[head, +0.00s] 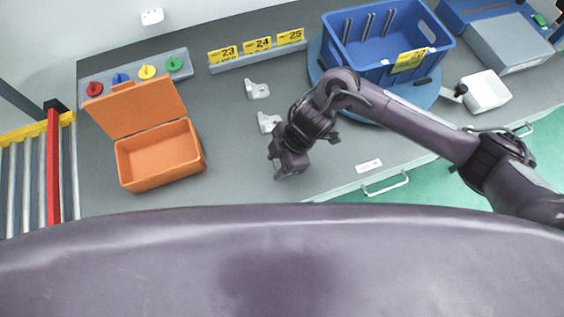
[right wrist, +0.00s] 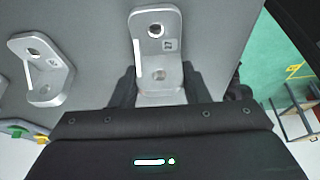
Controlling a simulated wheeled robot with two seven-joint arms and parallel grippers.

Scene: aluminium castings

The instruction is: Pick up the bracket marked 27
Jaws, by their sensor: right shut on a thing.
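In the right wrist view a grey, L-shaped metal bracket (right wrist: 157,35) with two holes stands between the fingers of my right gripper (right wrist: 157,86). The gripper is shut on its lower part. In the head view my right gripper (head: 289,170) is low over the grey worktop and hides most or all of this bracket. I cannot tell whether it is clear of the worktop. Two other brackets (head: 257,89) (head: 268,122) lie beyond the gripper; one bracket (right wrist: 42,70) also shows at left in the wrist view.
An open orange case (head: 160,155) stands left on the worktop (head: 235,170). Yellow signs 23, 24 and 25 (head: 257,45) stand on a rail behind. A blue crate (head: 385,65) is on a round blue base at right. Coloured knobs (head: 147,71) are at back left.

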